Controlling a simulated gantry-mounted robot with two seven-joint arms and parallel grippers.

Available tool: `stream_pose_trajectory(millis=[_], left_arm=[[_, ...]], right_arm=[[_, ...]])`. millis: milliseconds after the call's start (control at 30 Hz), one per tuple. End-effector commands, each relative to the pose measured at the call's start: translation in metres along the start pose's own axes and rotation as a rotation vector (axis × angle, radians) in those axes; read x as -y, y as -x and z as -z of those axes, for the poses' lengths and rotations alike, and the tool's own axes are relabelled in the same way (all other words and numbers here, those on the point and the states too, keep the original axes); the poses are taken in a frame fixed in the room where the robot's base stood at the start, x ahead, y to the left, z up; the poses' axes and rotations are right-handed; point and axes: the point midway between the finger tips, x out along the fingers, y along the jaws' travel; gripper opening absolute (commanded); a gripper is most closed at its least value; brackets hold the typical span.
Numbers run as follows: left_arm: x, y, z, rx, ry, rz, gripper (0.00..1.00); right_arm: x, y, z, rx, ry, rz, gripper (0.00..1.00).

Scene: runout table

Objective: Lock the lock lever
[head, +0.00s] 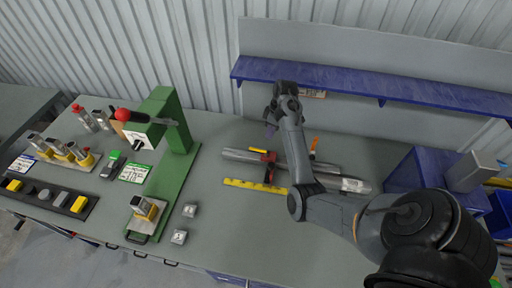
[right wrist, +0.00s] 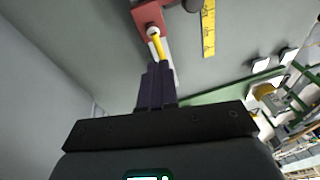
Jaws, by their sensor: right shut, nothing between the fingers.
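A red clamp-like block (head: 268,166) sits at the grey pipes on the table. In the right wrist view the red block (right wrist: 148,14) carries a yellow lever (right wrist: 162,47) with a white round end at the block. This appears to be the lock lever; in the head view I cannot make it out clearly. My right gripper (head: 270,130) is behind the pipes with its dark fingers pointing down. In the right wrist view its fingers (right wrist: 155,72) are shut and empty, close to the lever's lower end; I cannot tell whether they touch. My left gripper is not in view.
A yellow ruler (head: 255,186) lies in front of the pipes (head: 240,155). A green press (head: 175,150) with a red-knobbed handle stands left. A blue shelf (head: 350,80) runs along the wall behind my right arm. A blue box (head: 415,180) stands right.

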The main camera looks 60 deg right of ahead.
Motion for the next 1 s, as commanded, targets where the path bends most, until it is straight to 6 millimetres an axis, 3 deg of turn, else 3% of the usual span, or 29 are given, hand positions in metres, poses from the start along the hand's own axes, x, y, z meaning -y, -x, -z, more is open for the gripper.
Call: stream_pose_trajectory(millis=[33, 300, 767, 1000], left_arm=[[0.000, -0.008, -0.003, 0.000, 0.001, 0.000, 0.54], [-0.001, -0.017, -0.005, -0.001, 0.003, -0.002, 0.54], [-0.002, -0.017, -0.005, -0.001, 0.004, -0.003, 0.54], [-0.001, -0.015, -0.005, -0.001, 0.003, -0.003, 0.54]], right_arm=[[-0.005, 0.000, 0.007, -0.035, -0.005, 0.013, 0.00], [-0.013, 0.011, 0.027, -0.126, -0.017, 0.056, 0.00], [-0.013, 0.013, 0.029, -0.135, -0.018, 0.059, 0.00], [-0.012, -0.005, 0.031, -0.133, -0.018, 0.061, 0.00]])
